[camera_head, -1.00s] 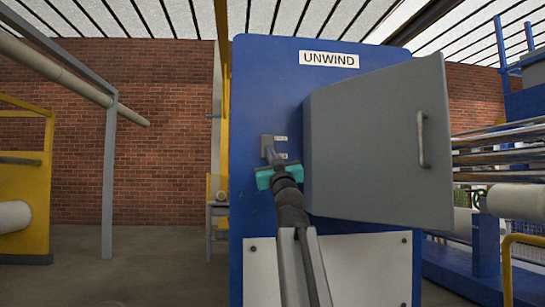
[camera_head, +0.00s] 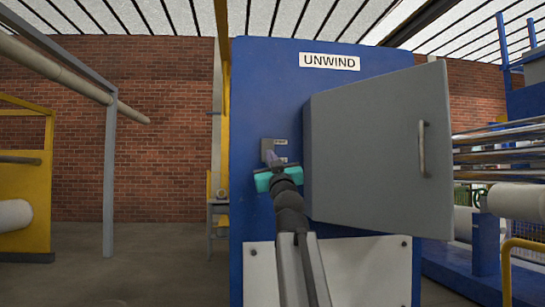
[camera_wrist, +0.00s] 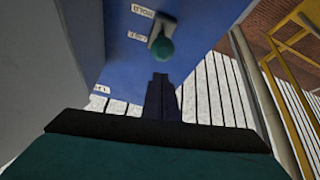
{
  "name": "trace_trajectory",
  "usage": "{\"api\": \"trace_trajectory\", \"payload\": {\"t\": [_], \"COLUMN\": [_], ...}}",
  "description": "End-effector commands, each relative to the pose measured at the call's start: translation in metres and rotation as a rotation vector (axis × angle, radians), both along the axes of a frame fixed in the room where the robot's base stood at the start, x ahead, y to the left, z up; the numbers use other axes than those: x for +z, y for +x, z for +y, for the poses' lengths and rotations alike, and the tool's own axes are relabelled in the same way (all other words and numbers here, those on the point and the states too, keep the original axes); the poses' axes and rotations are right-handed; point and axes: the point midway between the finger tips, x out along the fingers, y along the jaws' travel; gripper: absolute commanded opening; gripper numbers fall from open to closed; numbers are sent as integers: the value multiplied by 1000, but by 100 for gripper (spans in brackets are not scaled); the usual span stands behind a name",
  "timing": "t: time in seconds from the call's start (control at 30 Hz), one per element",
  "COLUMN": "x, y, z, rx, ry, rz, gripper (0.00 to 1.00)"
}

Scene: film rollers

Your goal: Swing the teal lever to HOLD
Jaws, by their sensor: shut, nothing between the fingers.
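The lever shows in the wrist view as a teal round knob (camera_wrist: 161,49) on a grey mount, on the blue panel. Two small white labels sit beside it: one appears to read HOLD (camera_wrist: 143,10), and the other (camera_wrist: 137,36) is hard to read. In the wrist view, the knob lies nearer the unclear label. In the head view the grey mount (camera_head: 267,144) shows, but the knob is hidden or too small to tell. My gripper (camera_wrist: 160,77) is shut and empty, its tips pointing at the panel close to the knob. Contact with the knob cannot be told.
A grey cabinet door (camera_head: 370,150) stands open just right of my gripper, with a handle. The blue panel (camera_head: 255,90) carries an UNWIND sign (camera_head: 330,61). Left of the panel is open floor (camera_head: 160,260), with a grey post (camera_head: 109,180) beyond.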

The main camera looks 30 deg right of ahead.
Motion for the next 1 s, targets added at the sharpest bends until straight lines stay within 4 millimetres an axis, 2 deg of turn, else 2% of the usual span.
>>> {"api": "trace_trajectory", "payload": {"t": [0.03,0.23,0.3,1.0], "x": [7,21,9,-52], "y": [-2,-9,-13,-49], "z": [3,10,11,24], "rx": [0,-1,0,0], "ry": [-1,-3,-2,-3], "rz": [-3,-11,-12,-13], "gripper": [0,0,0,0]}}
